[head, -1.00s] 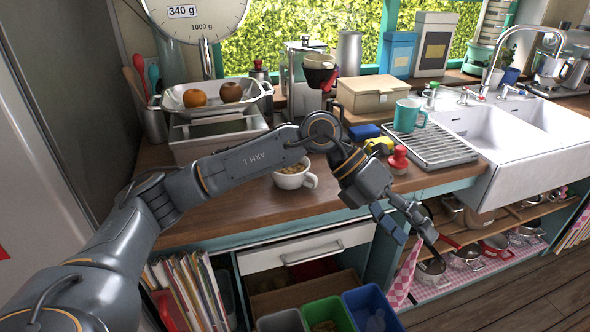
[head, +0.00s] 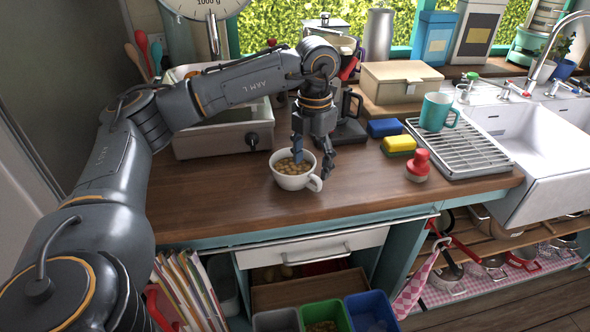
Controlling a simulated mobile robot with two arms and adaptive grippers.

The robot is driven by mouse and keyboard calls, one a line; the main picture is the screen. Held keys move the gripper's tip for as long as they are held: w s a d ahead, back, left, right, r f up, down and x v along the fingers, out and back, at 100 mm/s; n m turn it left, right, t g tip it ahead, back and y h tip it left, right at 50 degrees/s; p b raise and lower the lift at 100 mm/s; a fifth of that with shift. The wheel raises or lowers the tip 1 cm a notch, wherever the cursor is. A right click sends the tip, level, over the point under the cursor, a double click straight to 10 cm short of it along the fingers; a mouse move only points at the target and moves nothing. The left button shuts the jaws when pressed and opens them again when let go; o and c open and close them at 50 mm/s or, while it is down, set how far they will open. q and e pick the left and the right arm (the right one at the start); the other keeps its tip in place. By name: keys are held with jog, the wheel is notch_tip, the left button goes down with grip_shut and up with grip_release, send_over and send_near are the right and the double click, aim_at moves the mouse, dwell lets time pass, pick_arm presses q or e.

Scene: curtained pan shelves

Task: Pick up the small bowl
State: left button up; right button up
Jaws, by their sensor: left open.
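A small white bowl (head: 288,182) with a cup-like handle, filled with brown pieces, stands upright on the wooden counter in the head view. My left gripper (head: 313,161) is open and points down over the bowl's right side. Its bluish finger reaches over the bowl's opening and covers part of the contents; its dark finger is to the right, by the rim and above the handle. I cannot tell whether either finger touches the bowl. My right gripper is not in view.
The counter (head: 225,213) in front of the bowl is clear.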

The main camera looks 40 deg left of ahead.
aim_at(313, 178)
pick_arm(q)
jog(key=shift+w+f, duration=0.1)
jog(key=shift+f, duration=0.35)
jog(key=shift+d+f+p, duration=0.1)
jog(key=shift+f+p, duration=0.25)
jog(key=shift+f, duration=0.2)
notch_tip(313, 178, down, 4)
jog(key=shift+d+r+p, duration=0.1)
jog(key=shift+r+p, duration=0.1)
jog(key=shift+p, duration=0.35)
jog(key=shift+f, duration=0.3)
jog(key=shift+c, duration=0.4)
jog(key=c, duration=1.1)
grip_shut()
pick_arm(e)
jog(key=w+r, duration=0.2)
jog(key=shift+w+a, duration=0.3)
